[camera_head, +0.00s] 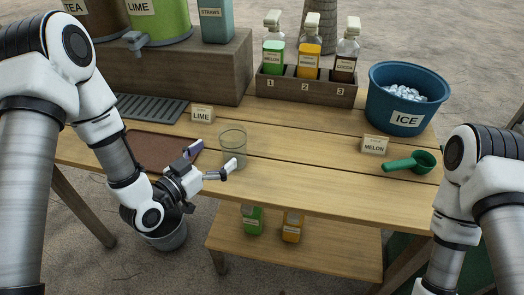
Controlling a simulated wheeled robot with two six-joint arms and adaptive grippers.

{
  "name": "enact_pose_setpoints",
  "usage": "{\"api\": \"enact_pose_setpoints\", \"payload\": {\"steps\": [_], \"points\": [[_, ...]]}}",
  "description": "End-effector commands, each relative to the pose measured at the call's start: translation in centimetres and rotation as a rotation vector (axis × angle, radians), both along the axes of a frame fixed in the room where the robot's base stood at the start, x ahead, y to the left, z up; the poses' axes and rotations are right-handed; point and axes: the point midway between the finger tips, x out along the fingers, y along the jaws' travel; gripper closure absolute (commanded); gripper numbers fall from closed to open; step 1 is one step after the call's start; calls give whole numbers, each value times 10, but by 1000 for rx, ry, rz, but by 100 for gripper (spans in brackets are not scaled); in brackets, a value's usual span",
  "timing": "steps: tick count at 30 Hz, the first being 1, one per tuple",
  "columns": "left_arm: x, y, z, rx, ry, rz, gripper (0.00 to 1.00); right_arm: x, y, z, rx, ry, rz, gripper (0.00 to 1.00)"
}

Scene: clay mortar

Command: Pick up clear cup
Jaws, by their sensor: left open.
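The clear cup (233,146) stands upright on the wooden table, just right of the brown mat. My left gripper (214,162) is open at the cup's left and near side. One finger reaches in front of the cup's lower part and the other finger is farther back, left of the cup. I cannot tell whether a finger touches the cup. My right arm comes in at the lower right, and its gripper is out of the picture.
A LIME card (202,114) stands behind the cup. A MELON card (374,145), a green scoop (412,162) and a blue ICE bucket (405,97) are at the right. A bottle rack (306,88) stands at the back. The table between cup and MELON card is clear.

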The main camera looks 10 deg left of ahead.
Motion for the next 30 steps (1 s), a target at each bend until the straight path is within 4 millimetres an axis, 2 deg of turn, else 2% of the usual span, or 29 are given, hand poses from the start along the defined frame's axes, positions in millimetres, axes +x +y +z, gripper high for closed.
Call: {"api": "enact_pose_setpoints", "payload": {"steps": [1,4,8,14,21,28,30], "points": [[3,3,-1,-5,-22,9,0,0,0,-11,0,1,1,60],[7,6,7,-10,-49,16,0,-1,0,-17,0,2,1,60],[18,1,13,-6,-59,13,0,-1,0,-15,0,1,2,60],[41,-12,10,-6,-58,13,0,0,0,-13,0,1,1,60],[75,-30,6,-8,-57,15,0,0,0,-11,0,1,1,60],[78,-31,6,-10,-55,17,0,0,0,-11,0,1,1,60],[78,-31,6,-9,-55,17,25,0,0,-11,0,1,1,60]]}}
